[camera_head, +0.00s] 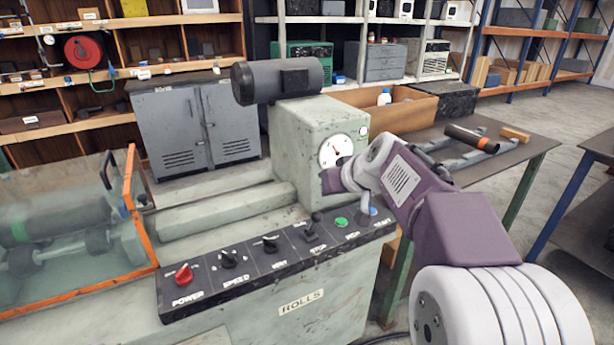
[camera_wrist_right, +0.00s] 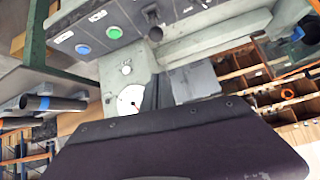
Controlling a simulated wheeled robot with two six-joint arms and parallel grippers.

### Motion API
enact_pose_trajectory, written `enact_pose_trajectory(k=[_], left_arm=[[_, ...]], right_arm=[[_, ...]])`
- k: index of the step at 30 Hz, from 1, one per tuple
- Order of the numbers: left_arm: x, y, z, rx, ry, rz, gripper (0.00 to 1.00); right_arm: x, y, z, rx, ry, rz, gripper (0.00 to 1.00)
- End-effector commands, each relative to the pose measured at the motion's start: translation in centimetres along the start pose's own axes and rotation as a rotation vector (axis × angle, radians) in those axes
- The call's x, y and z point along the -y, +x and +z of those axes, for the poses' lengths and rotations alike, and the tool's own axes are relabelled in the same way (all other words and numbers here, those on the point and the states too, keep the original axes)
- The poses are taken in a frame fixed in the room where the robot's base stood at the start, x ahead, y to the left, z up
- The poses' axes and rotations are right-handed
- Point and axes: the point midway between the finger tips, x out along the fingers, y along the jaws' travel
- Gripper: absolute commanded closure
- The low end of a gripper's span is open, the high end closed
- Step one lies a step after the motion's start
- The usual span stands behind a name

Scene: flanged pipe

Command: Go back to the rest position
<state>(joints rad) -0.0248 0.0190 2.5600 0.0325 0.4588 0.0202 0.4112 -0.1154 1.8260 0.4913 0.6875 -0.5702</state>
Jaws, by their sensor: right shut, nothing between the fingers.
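My right arm, purple and white, reaches in from the right in the head view. Its gripper (camera_head: 332,181) is beside the dial gauge (camera_head: 335,151) on the machine's headstock, above the right end of the control panel (camera_head: 275,258). I cannot tell whether it touches the machine. In the right wrist view the dark fingers (camera_wrist_right: 153,92) are together with nothing between them, and the gauge (camera_wrist_right: 130,100) shows beside them. The green button (camera_head: 341,222) and the blue button (camera_head: 373,211) lie just below the gripper. My left gripper is in neither view.
The machine carries a dark motor (camera_head: 282,79) on top and an orange-framed clear guard (camera_head: 70,235) at left. A bench (camera_head: 510,150) with a dark pipe (camera_head: 472,136) stands right, beyond my arm. Grey cabinets (camera_head: 197,125) and shelves stand behind. Floor shows at far right.

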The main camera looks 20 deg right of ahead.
Motion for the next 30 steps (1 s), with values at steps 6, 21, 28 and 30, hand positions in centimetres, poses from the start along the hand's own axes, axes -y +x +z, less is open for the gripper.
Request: enact_pose_trajectory(k=[6,21,28,30], left_arm=[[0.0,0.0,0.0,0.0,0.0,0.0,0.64],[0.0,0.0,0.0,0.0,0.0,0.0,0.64],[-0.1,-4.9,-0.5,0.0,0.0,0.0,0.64],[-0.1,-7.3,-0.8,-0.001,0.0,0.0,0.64]], right_arm=[[2.0,0.6,0.1,0.01,-0.03,-0.037,1.0],[9.5,4.9,30.7,0.702,-0.208,-0.088,1.0],[8.0,0.8,30.5,0.744,-0.07,0.032,1.0],[8.1,-0.7,28.8,0.744,-0.07,0.032,1.0]])
